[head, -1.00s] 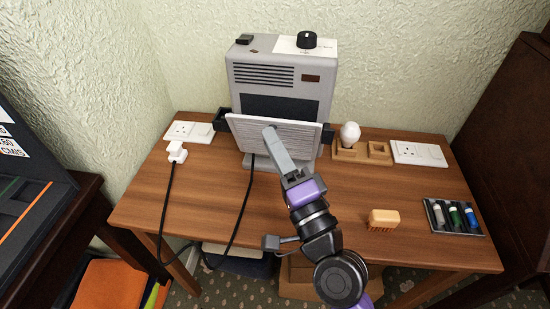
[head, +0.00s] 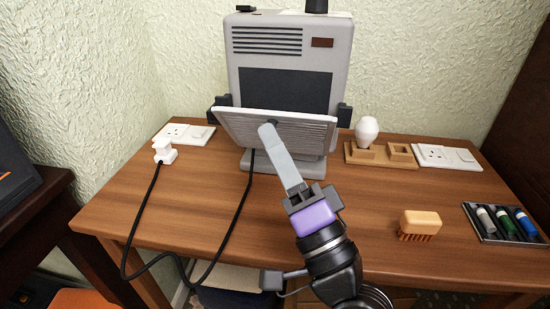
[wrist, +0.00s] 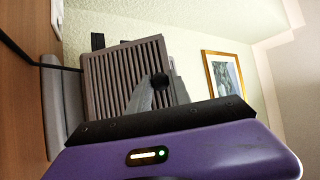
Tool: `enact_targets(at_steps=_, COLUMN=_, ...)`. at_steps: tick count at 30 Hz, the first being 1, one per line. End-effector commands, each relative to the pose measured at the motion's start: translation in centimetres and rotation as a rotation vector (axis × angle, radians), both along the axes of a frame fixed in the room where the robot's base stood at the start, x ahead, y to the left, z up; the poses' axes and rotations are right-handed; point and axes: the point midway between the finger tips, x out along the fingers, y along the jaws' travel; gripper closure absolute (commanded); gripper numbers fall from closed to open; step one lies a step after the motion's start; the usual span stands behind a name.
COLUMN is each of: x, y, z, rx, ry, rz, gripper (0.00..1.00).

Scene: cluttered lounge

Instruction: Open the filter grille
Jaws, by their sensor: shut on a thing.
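The heater-like grey appliance (head: 287,62) stands upright at the back of the wooden desk. Its slatted filter grille (head: 318,134) is tilted outward at the top, exposing a dark recess (head: 285,92) behind it. My gripper (head: 268,128) is at the middle of the grille's front, its fingers shut on a small dark knob, which is mostly hidden in the head view. The wrist view shows the grille's slats (wrist: 122,75) and the dark knob (wrist: 159,80) at my fingertips.
A white plug (head: 164,152) with a black cable lies at the left by a socket plate (head: 184,134). A bulb (head: 367,131) stands in a wooden holder at the right. A brush (head: 420,223) and a tray of bottles (head: 484,236) sit on the right front.

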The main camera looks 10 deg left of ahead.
Motion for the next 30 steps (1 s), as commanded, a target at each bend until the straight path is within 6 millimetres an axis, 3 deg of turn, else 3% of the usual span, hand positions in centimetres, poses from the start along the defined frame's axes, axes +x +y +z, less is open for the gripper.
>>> enact_targets(at_steps=18, x=-0.04, y=-0.1, z=-0.21, rx=-0.002, ry=-0.015, rz=-0.003, gripper=1.0)
enact_targets(at_steps=19, x=-0.04, y=-0.1, z=-0.21, rx=-0.001, ry=-0.015, rz=-0.003, gripper=0.7)
enact_targets(at_steps=21, x=-0.05, y=-0.08, z=-0.21, rx=-0.001, ry=-0.015, rz=-0.003, gripper=0.56)
enact_targets(at_steps=30, x=-0.12, y=-0.04, z=-0.23, rx=-0.001, ry=-0.015, rz=-0.001, gripper=0.55)
